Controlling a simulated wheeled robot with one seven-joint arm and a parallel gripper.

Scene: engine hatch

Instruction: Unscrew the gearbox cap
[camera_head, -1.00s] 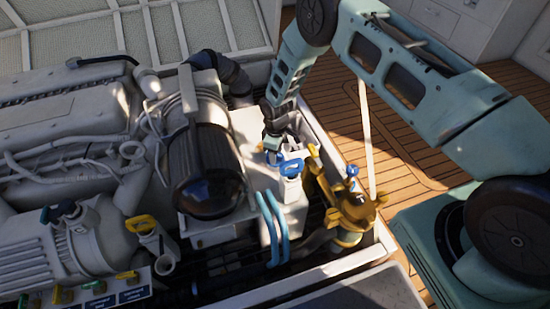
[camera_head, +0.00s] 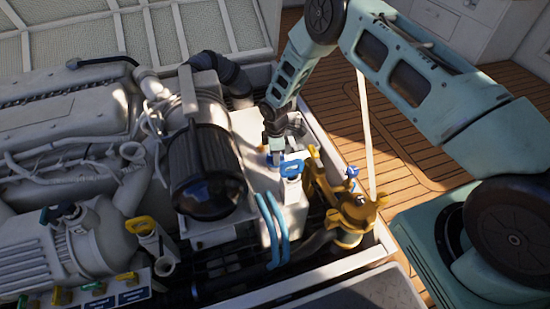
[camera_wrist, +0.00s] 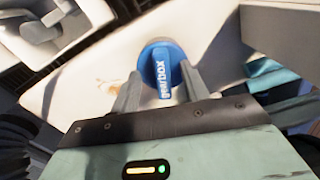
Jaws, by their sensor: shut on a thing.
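The gearbox cap (camera_wrist: 161,68) is a round blue cap with a raised grip bar lettered "GEARBOX". My gripper (camera_wrist: 160,88) is shut on it in the wrist view, with one grey finger on each side. The cap sits over a pale surface. In the head view my gripper (camera_head: 274,150) points down at the white gearbox housing (camera_head: 247,125), and only a bit of blue shows beneath it. The cap's underside and thread are hidden.
Close to my gripper stand a blue-handled part (camera_head: 291,169) and a brass strainer (camera_head: 350,215). Blue hoses (camera_head: 272,230) and a dark cylinder (camera_head: 205,175) lie nearby. The white hatch rim (camera_head: 325,150) runs to the right, with wooden floor (camera_head: 420,150) beyond.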

